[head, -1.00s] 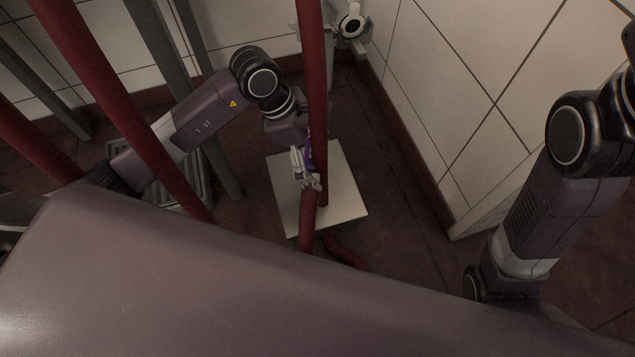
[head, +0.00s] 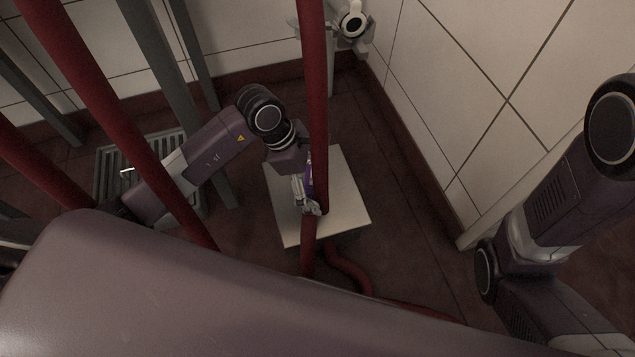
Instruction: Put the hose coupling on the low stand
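The low stand (head: 346,197) is a pale, flat-topped square on the floor in the middle of the head view. My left gripper (head: 310,207) is over its left part, seen from above, with its fingers pointing toward the stand's front edge. A small bright purple piece (head: 309,178) shows beside the fingers, partly hidden; it may be the hose coupling. A red hose (head: 308,250) runs from just below the fingers over the stand's front edge. The fingers are too small and covered to tell whether they are shut. My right gripper is out of view.
A red pipe (head: 313,80) crosses in front of the stand and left gripper. More red pipes (head: 110,95) and grey posts (head: 160,60) stand at left. A floor grate (head: 112,170) lies behind my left arm. A tiled wall (head: 470,110) rises right of the stand.

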